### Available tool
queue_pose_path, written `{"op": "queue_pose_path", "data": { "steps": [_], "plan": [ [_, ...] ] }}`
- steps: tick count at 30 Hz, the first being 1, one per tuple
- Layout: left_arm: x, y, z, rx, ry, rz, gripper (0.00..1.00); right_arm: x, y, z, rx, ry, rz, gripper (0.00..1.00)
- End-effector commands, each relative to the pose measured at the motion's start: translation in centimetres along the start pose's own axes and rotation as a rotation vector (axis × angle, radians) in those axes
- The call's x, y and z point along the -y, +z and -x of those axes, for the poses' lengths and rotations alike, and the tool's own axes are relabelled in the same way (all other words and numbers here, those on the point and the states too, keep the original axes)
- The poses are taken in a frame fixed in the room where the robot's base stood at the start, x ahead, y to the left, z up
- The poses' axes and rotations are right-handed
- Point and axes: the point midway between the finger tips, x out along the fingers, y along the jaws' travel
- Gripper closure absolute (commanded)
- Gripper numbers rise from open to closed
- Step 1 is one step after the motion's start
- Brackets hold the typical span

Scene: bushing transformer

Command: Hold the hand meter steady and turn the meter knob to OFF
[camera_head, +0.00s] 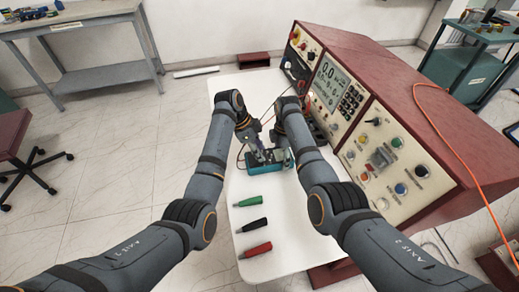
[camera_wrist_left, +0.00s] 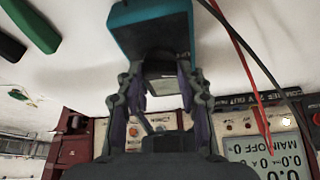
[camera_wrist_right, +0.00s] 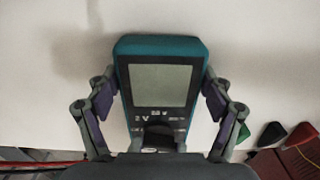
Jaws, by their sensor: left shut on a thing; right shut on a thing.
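The hand meter (camera_head: 268,167) is a teal box with a grey screen, above the white table. The right wrist view shows its front (camera_wrist_right: 162,85), with the dark knob (camera_wrist_right: 158,138) low on the face. My right gripper (camera_head: 283,152) is shut with its fingers along both sides of the meter. My left gripper (camera_head: 257,156) is shut at the meter's dark end. In the left wrist view its fingers (camera_wrist_left: 162,80) flank that end below the teal body (camera_wrist_left: 155,30). The knob's setting is too small to read.
Green (camera_head: 249,201), black (camera_head: 252,226) and red (camera_head: 256,250) handles lie on the white table (camera_head: 290,240) in front. A red-cased instrument panel (camera_head: 395,165) with a lit display stands at right. Red and black cables (camera_wrist_left: 238,50) run beside the meter.

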Motion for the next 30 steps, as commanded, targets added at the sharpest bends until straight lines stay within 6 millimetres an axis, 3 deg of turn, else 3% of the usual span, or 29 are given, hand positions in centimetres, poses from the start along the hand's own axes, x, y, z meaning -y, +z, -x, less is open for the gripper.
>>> {"op": "queue_pose_path", "data": {
  "steps": [12,29,30],
  "plan": [
    [-0.21,0.01,-0.05,0.001,-0.078,0.187,0.94,0.04,-0.02,-0.02,0.000,-0.002,0.001,0.69],
    [-0.22,0.06,-0.05,0.001,-0.091,0.219,0.94,0.04,-0.02,-0.01,-0.001,-0.002,0.000,0.69],
    [-0.22,0.06,-0.05,0.001,-0.091,0.219,0.62,0.04,-0.02,-0.01,-0.001,-0.002,0.000,0.69]
  ]
}}
